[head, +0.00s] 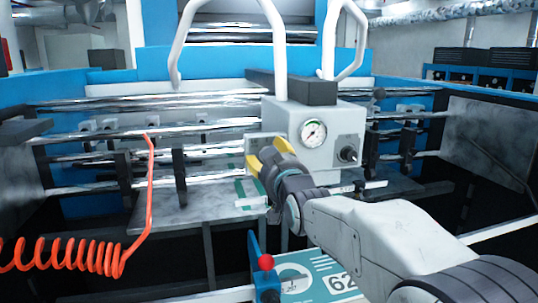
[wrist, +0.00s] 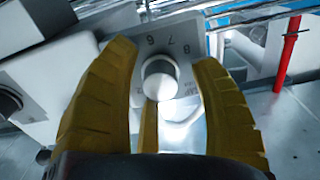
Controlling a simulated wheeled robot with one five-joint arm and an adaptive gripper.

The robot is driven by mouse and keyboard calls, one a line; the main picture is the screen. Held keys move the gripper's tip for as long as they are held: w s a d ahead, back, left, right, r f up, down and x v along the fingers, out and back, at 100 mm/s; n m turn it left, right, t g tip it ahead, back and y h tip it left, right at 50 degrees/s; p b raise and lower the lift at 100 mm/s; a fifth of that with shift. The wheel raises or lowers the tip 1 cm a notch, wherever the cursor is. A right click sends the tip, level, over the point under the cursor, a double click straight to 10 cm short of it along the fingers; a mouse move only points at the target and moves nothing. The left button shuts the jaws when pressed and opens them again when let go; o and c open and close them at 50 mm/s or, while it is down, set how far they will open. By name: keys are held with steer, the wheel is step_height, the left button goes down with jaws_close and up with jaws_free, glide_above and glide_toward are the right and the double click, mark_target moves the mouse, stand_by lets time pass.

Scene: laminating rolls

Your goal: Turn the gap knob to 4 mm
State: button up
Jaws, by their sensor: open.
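The gap knob (wrist: 160,82) is a pale round knob on a grey scale plate (wrist: 190,38) in the wrist view. The figures 6, 7 and 8 can be read above it; the rest of the scale is hidden or blurred. I cannot tell which figure the knob points to. My gripper (wrist: 163,62) is open, with one yellow finger left of the knob and one right of it. A further yellow part shows below the knob. I see no clear contact. In the head view, my gripper (head: 267,152) covers the knob at the left side of the grey control box (head: 330,113).
The box carries a round gauge (head: 313,132) and a dark knob (head: 347,154). Shiny rollers (head: 100,133) run across behind. A coiled orange hose (head: 75,255) hangs at the left. A red-topped lever (head: 266,262) and a number card (head: 320,278) are below the arm.

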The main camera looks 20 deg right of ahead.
steer(key=shift+w, duration=0.15)
jaws_close()
stand_by(0.7)
